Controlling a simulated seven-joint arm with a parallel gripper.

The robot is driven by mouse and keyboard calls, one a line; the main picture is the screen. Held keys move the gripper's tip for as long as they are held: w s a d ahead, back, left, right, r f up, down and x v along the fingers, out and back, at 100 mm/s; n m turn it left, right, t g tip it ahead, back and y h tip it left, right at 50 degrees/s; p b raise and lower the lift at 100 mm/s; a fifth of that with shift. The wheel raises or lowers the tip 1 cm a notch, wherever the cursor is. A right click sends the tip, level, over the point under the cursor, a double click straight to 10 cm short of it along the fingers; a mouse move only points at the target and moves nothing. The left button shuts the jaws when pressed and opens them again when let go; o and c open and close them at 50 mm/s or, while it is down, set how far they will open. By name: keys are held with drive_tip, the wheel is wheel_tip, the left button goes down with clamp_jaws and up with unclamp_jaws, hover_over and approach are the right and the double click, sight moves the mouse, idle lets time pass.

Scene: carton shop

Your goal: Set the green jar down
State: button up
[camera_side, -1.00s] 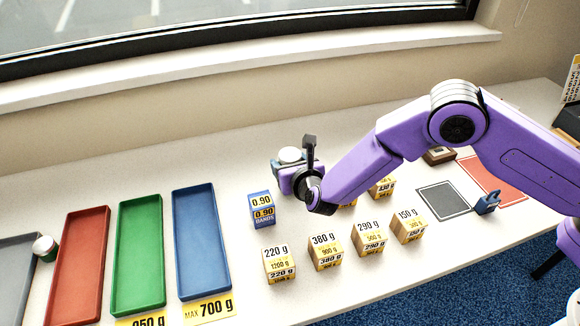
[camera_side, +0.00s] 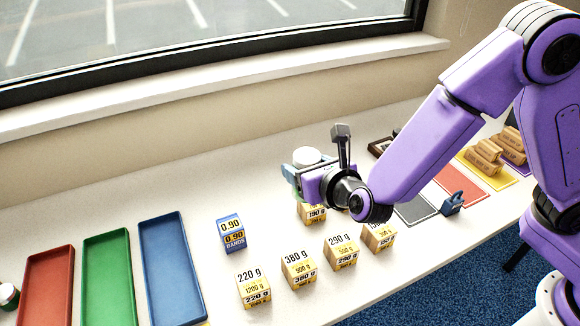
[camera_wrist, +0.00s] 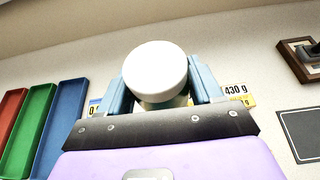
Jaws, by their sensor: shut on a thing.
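The green jar (camera_wrist: 160,72) shows mostly as a round white lid in the wrist view, with a little of its pale greenish body below. In the side view its white lid (camera_side: 307,156) shows above the jaws, and most of its body is hidden. My gripper (camera_wrist: 158,88) is shut on the jar, with a blue finger on each side of it. In the side view my gripper (camera_side: 304,174) is beyond the row of cartons. I cannot tell how far the jar's base is from the table.
A carton (camera_side: 312,213) stands just in front of my gripper. More cartons (camera_side: 299,270) and the 0.90 box (camera_side: 231,233) stand nearby. Red (camera_side: 46,290), green (camera_side: 108,280) and blue (camera_side: 171,268) trays lie left. A dark mat (camera_side: 416,209) lies right. Bare table lies behind my gripper.

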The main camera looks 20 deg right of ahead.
drive_tip(key=shift+s+d+r, duration=0.15)
drive_tip(key=shift+s+d, duration=0.05)
drive_tip(key=shift+d, duration=0.2)
drive_tip(key=d+m+h, duration=0.2)
drive_tip(key=d, duration=1)
drive_tip(key=shift+w+a+f, duration=0.65)
drive_tip(key=shift+w+f, duration=1.45)
drive_tip(key=shift+w, duration=0.15)
drive_tip(key=shift+w+a+f, duration=0.65)
drive_tip(key=shift+w+f, duration=1.5)
drive_tip(key=shift+w, duration=0.1)
drive_tip(key=shift+w+a+f, duration=0.65)
drive_tip(key=shift+w+f, duration=1.45)
drive_tip(key=shift+w, duration=0.15)
drive_tip(key=shift+f, duration=0.1)
drive_tip(key=o, duration=1.2)
